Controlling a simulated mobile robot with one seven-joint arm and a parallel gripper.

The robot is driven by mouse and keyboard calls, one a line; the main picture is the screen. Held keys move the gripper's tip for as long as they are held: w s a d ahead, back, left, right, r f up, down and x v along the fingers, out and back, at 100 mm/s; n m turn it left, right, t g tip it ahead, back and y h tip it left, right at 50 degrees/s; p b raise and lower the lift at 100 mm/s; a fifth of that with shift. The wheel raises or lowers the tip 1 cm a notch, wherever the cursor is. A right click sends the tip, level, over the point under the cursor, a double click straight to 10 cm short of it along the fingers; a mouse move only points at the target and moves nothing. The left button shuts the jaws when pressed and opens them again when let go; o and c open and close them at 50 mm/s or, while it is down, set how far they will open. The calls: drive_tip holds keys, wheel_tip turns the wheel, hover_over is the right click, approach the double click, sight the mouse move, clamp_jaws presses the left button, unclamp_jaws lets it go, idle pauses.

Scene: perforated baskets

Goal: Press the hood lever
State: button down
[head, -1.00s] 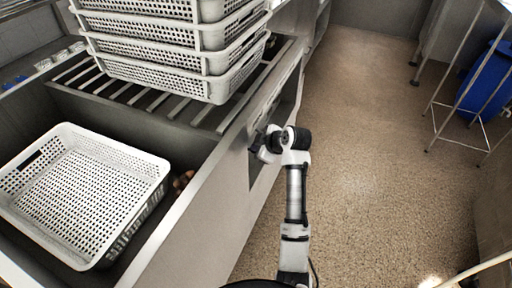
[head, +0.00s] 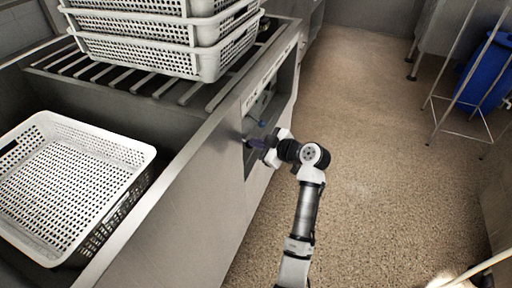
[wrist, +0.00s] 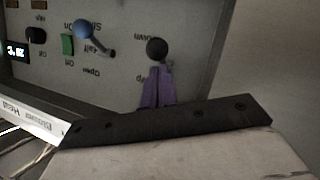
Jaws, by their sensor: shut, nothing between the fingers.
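In the wrist view a black-knobbed lever (wrist: 157,48) stands on a grey control panel (wrist: 205,35), beside small upside-down labels that look like "Down" and "Up". A blue-knobbed lever (wrist: 82,30) is to its left. I cannot read a hood label on either. My gripper's purple fingers (wrist: 157,70) are shut and empty. Their tips appear just below the black knob in the picture; whether they touch it I cannot tell. In the head view my gripper (head: 252,143) is at the recessed panel in the machine's side, just below the blue knob (head: 262,123).
A green button (wrist: 67,45) and a black knob (wrist: 36,35) sit left on the panel. A white perforated basket (head: 140,150) lies in the sink, and stacked baskets (head: 205,65) stand on the slatted rack (head: 165,88). Open floor (head: 350,150) lies right, with a blue bin (head: 482,75) beyond.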

drive_tip(key=shift+r, duration=0.3)
drive_tip(key=shift+r+p, duration=0.35)
drive_tip(key=shift+r, duration=0.35)
drive_tip(key=shift+s+d, duration=0.1)
drive_tip(key=shift+d, duration=0.05)
